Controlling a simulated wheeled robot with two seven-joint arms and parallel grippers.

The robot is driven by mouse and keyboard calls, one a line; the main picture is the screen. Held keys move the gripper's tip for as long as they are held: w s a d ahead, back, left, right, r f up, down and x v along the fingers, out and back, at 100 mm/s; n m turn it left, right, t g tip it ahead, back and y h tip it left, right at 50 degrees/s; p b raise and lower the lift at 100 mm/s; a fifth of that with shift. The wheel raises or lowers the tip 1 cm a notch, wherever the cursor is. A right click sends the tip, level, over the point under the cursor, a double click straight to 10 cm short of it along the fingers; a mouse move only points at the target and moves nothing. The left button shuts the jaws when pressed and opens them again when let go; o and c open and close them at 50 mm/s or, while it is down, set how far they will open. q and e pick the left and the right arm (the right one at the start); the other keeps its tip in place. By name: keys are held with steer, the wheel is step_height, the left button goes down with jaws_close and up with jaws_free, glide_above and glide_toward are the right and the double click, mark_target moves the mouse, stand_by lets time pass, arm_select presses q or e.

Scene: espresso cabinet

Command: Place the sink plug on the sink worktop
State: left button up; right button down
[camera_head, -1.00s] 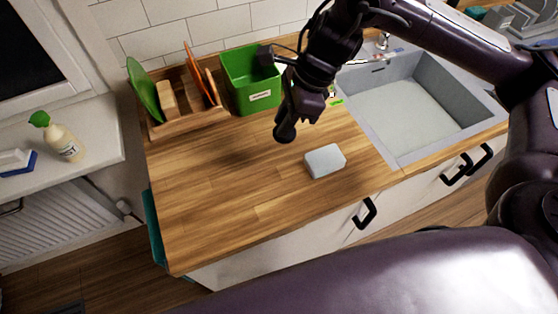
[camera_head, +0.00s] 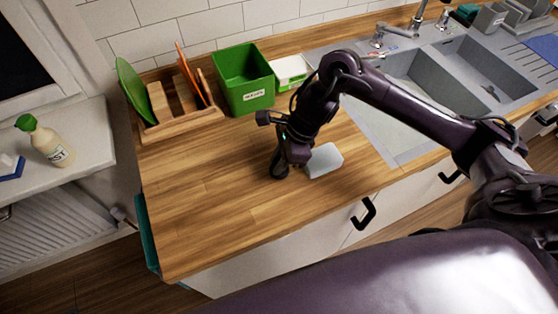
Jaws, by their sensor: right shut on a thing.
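My right gripper (camera_head: 279,165) reaches down over the wooden worktop (camera_head: 215,200), just left of a pale grey block (camera_head: 324,160). It is shut on a small dark thing at its tip, which looks like the sink plug, though dark fingers and shadow blur its outline. The tip is low, close to the wood; I cannot tell whether it touches. The grey sink (camera_head: 395,140) lies to the right, partly behind my right arm. My left gripper is out of view.
A green bin (camera_head: 245,85), a white container (camera_head: 291,72) and a wooden rack (camera_head: 180,122) with plates stand along the back wall. The worktop's left and front parts are clear. A spray bottle (camera_head: 52,146) stands on the separate left ledge.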

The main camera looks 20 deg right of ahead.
steer(key=shift+f, duration=0.3)
steer(key=c, duration=1.3)
jaws_free()
steer(key=p+v, duration=0.1)
steer(key=v, duration=1.1)
steer(key=shift+d, duration=0.1)
steer(key=shift+f, duration=0.1)
